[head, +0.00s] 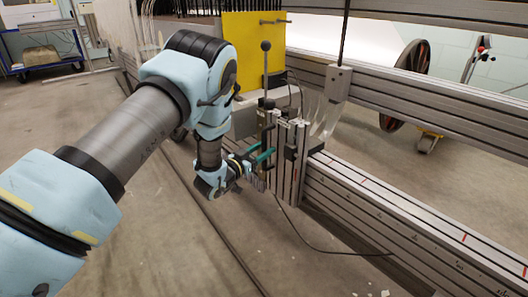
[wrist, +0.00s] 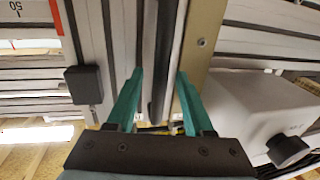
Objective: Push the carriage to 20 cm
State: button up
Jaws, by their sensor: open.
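The carriage (head: 290,150), a block of upright aluminium profiles with a black-knobbed lever, sits on the long slotted rail (head: 415,230). Red marks show along the rail to the right of the carriage; their values are unreadable in the head view. My gripper (head: 262,160) is at the carriage's near left side, its teal fingers spread. In the wrist view my gripper (wrist: 157,80) is open, with a dark upright bar (wrist: 163,50) of the carriage between the fingers. The right finger overlaps a bronze plate (wrist: 203,40). I cannot tell whether either finger touches.
A scale label reading 50, upside down (wrist: 16,8), shows at the wrist view's upper left. A black block (wrist: 84,85) and a grey box with a knob (wrist: 265,115) flank the fingers. A yellow panel (head: 250,50) stands behind the carriage. A thin cable crosses the floor.

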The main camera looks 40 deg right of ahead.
jog(key=shift+d, duration=0.35)
jog(key=shift+c, duration=0.3)
grip_shut()
dwell(1.0)
